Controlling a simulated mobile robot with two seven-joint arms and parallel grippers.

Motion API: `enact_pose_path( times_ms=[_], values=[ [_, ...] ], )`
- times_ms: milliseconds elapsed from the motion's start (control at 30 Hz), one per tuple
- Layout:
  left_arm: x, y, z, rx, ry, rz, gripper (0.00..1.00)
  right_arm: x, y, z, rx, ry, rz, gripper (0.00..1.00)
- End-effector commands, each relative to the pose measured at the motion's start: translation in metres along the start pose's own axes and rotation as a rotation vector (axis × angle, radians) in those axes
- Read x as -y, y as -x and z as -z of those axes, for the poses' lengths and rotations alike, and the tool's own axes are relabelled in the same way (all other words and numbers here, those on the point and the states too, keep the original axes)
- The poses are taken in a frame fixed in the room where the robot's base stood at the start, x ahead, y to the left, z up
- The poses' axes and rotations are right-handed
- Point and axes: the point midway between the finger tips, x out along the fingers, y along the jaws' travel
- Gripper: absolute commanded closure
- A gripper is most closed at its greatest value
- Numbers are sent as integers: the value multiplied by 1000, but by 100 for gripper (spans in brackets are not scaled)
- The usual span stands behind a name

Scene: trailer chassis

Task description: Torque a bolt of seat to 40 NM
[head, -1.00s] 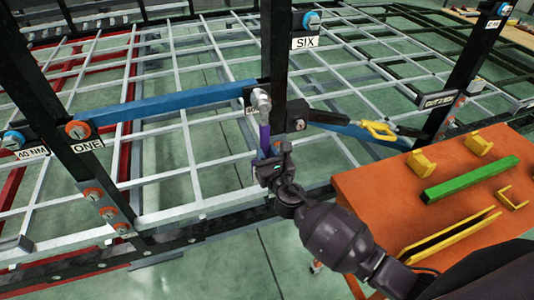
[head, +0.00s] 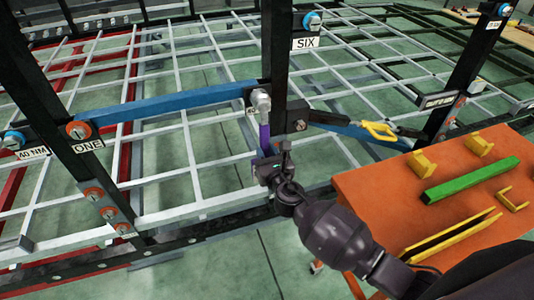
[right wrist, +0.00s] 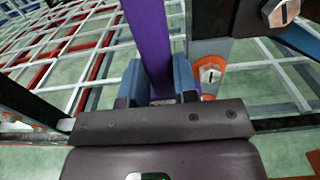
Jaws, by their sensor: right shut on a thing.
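My right gripper (head: 270,160) is shut on a purple-handled wrench (head: 264,137). In the right wrist view the purple handle (right wrist: 148,40) stands between the two blue-grey fingers (right wrist: 160,82). The wrench is nearly upright, with its silver head (head: 261,101) at the right end of the blue bar, by the black post. The head hides what lies behind it there, so I cannot tell whether it is seated on a bolt. Other bolts show at the sign ONE (head: 78,130), near the sign 40 NM (head: 13,140) and above the sign SIX (head: 312,20). My left gripper is not in view.
A blue bar (head: 170,104) joins two black posts (head: 278,60). An orange table (head: 385,205) at the right holds a green bar (head: 470,180) and yellow brackets (head: 424,163). A yellow clamp (head: 380,132) hangs by the far blue bar. A grey frame grid lies behind.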

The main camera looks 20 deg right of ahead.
Motion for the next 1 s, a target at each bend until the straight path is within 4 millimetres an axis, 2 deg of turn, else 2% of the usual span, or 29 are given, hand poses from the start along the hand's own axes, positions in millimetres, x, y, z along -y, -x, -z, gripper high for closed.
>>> enact_pose_path(
  times_ms=[1000],
  values=[
    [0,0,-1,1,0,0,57,0,-10,-2,4,-1,0,100]
  ],
)
